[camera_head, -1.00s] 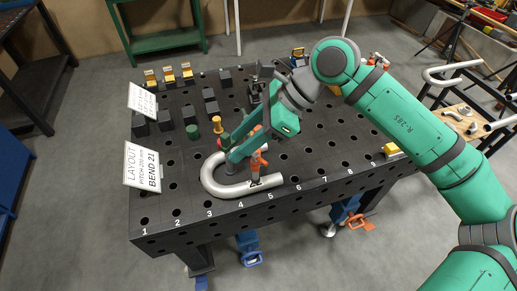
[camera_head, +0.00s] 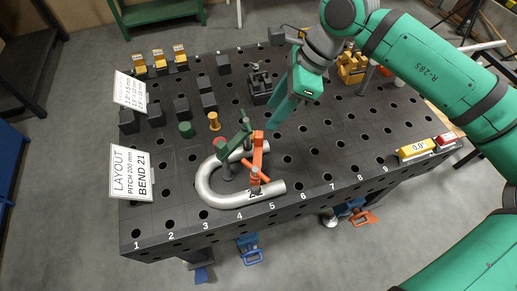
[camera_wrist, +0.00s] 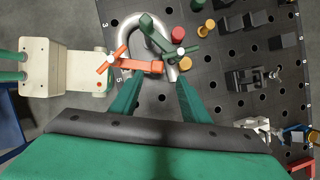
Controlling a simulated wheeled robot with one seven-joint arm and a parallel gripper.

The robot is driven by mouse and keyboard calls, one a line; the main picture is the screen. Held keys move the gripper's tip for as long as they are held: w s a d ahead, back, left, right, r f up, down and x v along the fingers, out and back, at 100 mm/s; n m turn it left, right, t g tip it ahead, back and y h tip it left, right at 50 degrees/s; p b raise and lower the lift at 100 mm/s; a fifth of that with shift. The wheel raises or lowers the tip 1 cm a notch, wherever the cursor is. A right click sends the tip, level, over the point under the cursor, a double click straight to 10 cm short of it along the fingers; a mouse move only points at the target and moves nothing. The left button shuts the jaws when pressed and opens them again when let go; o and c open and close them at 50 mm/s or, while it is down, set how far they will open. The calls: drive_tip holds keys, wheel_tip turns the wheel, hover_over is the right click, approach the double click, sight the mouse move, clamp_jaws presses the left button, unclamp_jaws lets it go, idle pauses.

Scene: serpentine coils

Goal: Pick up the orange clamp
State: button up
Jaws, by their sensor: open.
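The orange clamp (camera_head: 257,158) stands upright at the front of the black perforated table (camera_head: 310,205), by the open end of a silver U-shaped tube (camera_head: 212,188). A green clamp (camera_head: 236,140) stands just behind and left of it. The wrist view shows the orange clamp (camera_wrist: 140,66) just beyond my fingertips, with the green clamp (camera_wrist: 160,33) beside it. My gripper (camera_head: 279,118) is open and empty, behind and right of the orange clamp in the head view. Its two green fingers (camera_wrist: 158,86) are spread apart in the wrist view.
A green cylinder (camera_head: 186,130), an orange-yellow peg (camera_head: 214,121) and several dark blocks stand behind the tube. A sign reading BEND 21 (camera_head: 132,173) stands at the left. A yellow gauge block (camera_head: 416,149) sits at the right edge. The table's right middle is clear.

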sight(262, 134)
drive_tip(key=x, duration=0.9)
drive_tip(key=shift+s+d+f, duration=0.1)
drive_tip(key=shift+s+f, duration=0.2)
drive_tip(key=shift+f, duration=0.15)
drive_tip(key=shift+w, duration=0.1)
drive_tip(key=shift+c, duration=0.3)
clamp_jaws()
drive_tip(key=shift+d, duration=0.1)
drive_tip(key=shift+d, duration=0.2)
